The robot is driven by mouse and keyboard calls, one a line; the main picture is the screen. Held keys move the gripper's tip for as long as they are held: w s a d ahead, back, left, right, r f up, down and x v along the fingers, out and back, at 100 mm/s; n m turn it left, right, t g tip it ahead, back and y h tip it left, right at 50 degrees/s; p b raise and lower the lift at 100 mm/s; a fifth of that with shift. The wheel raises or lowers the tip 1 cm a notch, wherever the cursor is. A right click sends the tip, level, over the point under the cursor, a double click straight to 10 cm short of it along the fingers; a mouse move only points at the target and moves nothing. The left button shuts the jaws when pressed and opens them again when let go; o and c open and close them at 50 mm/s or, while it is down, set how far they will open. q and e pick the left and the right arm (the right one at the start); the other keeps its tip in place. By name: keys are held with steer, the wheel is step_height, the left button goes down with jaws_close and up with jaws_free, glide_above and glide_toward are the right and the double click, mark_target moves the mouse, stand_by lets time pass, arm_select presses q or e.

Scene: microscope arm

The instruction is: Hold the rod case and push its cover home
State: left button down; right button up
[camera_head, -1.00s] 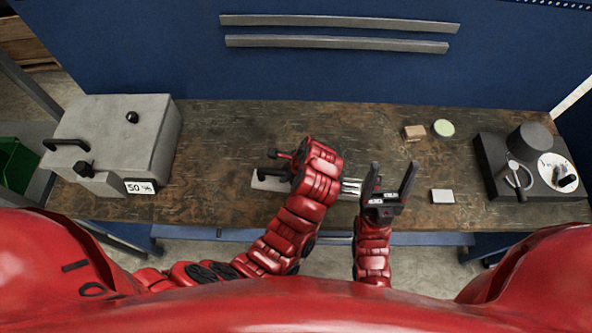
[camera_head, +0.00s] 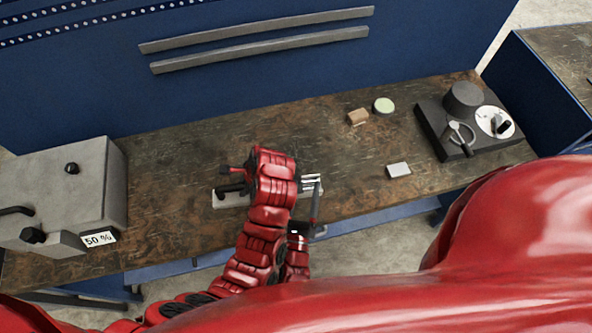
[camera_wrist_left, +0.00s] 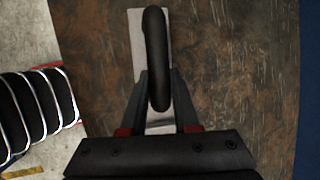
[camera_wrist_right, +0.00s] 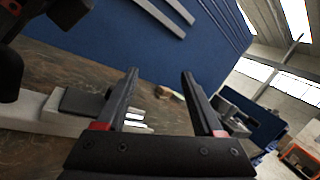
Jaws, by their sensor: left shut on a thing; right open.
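The rod case is a long pale grey bar (camera_head: 222,200) with a black handle (camera_wrist_left: 157,50) on the bench. My left gripper (camera_wrist_left: 158,105) is shut on it near the handle, seen from above in the left wrist view; in the head view my arm hides the jaws. Several silvery rods (camera_head: 312,180) show at the case's right end. A dark block (camera_wrist_right: 85,103) sits on the case beside the rods; I cannot tell whether it is the cover. My right gripper (camera_wrist_right: 159,72) is open and empty, close beside the rod end.
A grey box with a "50 %" label (camera_head: 100,239) stands left. A small brown block (camera_head: 357,117), a pale green disc (camera_head: 383,105) and a white block (camera_head: 398,170) lie right of the case. A dark instrument base (camera_head: 437,130) stands far right. A blue panel (camera_head: 260,95) backs the bench.

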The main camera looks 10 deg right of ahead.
steer(key=a+f+m, duration=0.1)
steer(key=f, duration=0.1)
steer(key=s+a+f+m+g+y, duration=0.1)
steer(key=m, duration=0.1)
steer(key=a+f+m+g+y, duration=0.1)
steer(key=a+f, duration=0.1)
steer(key=shift+s+a+f+m, duration=0.1)
steer(key=shift+s+f+m, duration=0.2)
steer(key=shift+f, duration=0.05)
steer(key=x, duration=1.1)
steer(key=shift+w, duration=0.35)
jaws_close()
